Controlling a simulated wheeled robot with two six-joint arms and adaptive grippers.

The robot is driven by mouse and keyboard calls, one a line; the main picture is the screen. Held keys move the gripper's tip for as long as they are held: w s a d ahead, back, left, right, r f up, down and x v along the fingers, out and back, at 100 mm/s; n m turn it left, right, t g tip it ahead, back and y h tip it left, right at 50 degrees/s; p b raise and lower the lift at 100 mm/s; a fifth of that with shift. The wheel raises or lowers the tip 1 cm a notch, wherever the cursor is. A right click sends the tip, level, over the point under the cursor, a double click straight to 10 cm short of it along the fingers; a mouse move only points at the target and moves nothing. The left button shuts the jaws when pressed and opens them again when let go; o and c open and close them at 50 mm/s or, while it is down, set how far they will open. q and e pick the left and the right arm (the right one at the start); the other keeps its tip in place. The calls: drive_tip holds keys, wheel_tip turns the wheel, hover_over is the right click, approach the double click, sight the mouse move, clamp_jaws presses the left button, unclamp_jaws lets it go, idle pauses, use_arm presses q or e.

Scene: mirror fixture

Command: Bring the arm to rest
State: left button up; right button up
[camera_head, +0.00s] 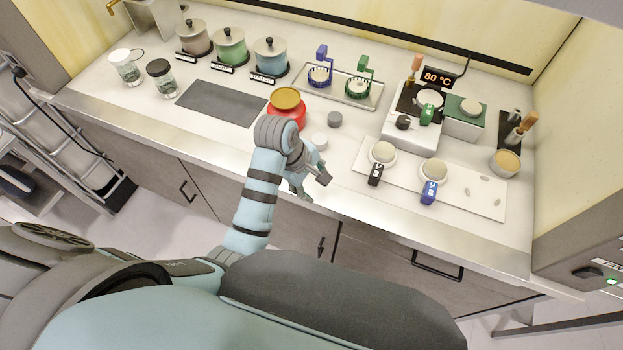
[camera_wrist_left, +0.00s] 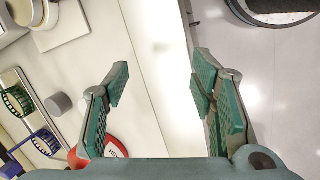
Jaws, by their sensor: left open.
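My left gripper (camera_head: 312,186) is open and empty. It hangs in front of the counter's front edge, with the light blue left arm bent up behind it. In the left wrist view its two green-padded fingers (camera_wrist_left: 158,95) stand well apart, with the counter edge and the floor beyond them and nothing between them. My right gripper does not show in either view.
The counter holds a white board (camera_head: 475,192) with two small cups, a heater reading 80 °C (camera_head: 438,77), a metal tray (camera_head: 340,88) with blue and green holders, a grey mat (camera_head: 222,103), lidded pots and jars. Open floor lies in front of the cabinets.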

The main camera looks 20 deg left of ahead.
use_arm(q)
drive_tip(key=shift+w, duration=0.15)
drive_tip(key=s+a+f+m+y, duration=0.1)
drive_tip(key=s+a+m, duration=0.35)
drive_tip(key=s, duration=0.25)
drive_tip(key=s+a+m+t+y, duration=0.1)
drive_tip(key=s+a+m, duration=0.2)
drive_tip(key=s+m, duration=0.3)
drive_tip(key=s+a+f+m+y, duration=0.1)
drive_tip(key=s+a+m, duration=0.3)
drive_tip(key=s, duration=0.4)
wheel_tip(320, 180, down, 23)
drive_tip(key=s+a+g+b, duration=0.1)
drive_tip(key=s+a+b, duration=0.1)
drive_tip(key=b, duration=0.1)
drive_tip(key=s+f+g+b, duration=0.1)
drive_tip(key=s+f+b, duration=0.1)
drive_tip(key=s+f, duration=1.1)
wheel_tip(320, 180, down, 2)
drive_tip(key=shift+s+a+f+b, duration=0.1)
drive_tip(key=shift+s+a+b, duration=0.05)
drive_tip(key=shift+s+b, duration=0.2)
